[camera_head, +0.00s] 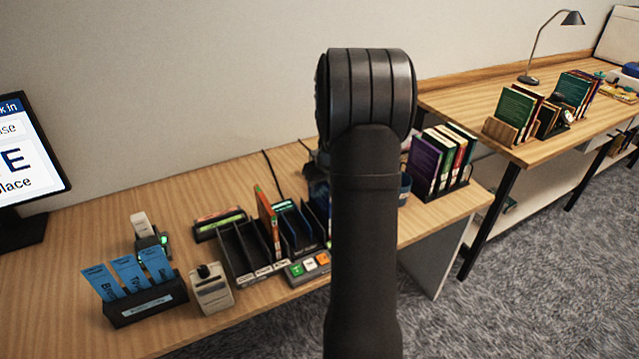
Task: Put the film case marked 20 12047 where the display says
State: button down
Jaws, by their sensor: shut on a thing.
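My own dark arm (365,230) stands upright across the middle of the view and hides what is behind it. My gripper's fingers do not show. The sorter (238,258) on the desk has several dark upright slots with small labels along the front. An orange and green case (266,212) stands upright in it, and blue cases (293,228) stand to its right. I cannot read the number 20 12047 on any case. The display (28,150) at the left edge is cut off; "k in", "se", a large "E" and "lace" show.
A dark holder (147,307) with blue cards stands at the front left, beside a small beige device (211,290). A control box (306,268) with coloured buttons sits before the sorter. A book rack (442,165) stands to the right. The desk is clear near the display.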

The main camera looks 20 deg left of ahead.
jog(key=shift+f, duration=0.4)
jog(key=c, duration=1.4)
grip_release()
jog(key=v, duration=1.7)
jog(key=shift+d+r, duration=0.1)
jog(key=shift+r, duration=0.1)
jog(key=x, duration=1.7)
jog(key=shift+f, duration=0.2)
jog(key=shift+r, duration=0.2)
